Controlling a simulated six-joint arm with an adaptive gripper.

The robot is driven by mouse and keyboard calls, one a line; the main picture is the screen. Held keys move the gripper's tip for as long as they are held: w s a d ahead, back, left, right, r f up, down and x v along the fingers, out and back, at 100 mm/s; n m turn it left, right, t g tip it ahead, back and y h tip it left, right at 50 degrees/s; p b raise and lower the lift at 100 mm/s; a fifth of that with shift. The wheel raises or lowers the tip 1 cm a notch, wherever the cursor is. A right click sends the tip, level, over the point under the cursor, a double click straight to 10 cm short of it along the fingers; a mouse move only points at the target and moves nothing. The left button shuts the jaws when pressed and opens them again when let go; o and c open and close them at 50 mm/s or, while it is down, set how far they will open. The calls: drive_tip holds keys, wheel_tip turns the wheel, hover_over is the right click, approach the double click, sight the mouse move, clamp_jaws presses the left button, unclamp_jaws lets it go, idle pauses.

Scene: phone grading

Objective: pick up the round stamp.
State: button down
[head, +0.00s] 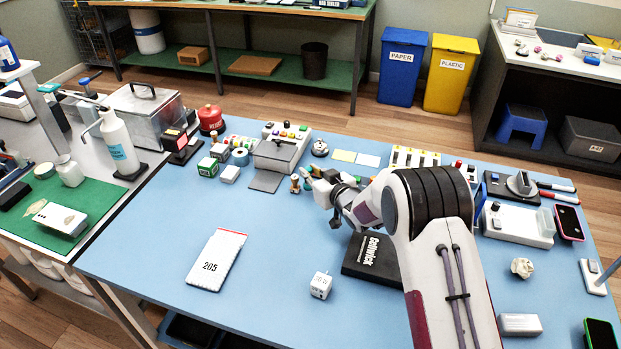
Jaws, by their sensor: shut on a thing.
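The round stamp (294,185) is a small upright piece with a brown, wood-coloured handle, near the middle of the blue table. My gripper (302,176) reaches in from the right, low over the table, with its fingertips at the stamp. The gripper is shut on it. The fingers are small in this view and partly hide the stamp. I cannot tell whether its base touches the table.
A grey-lidded box (279,155) stands just behind my gripper. A black box (371,258) lies under my arm. A white padded envelope (217,260) and a white cube-shaped adapter (320,285) lie in front.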

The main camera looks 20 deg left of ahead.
wheel_tip(320, 180, up, 7)
drive_tip(key=shift+r, duration=0.15)
idle(0.8)
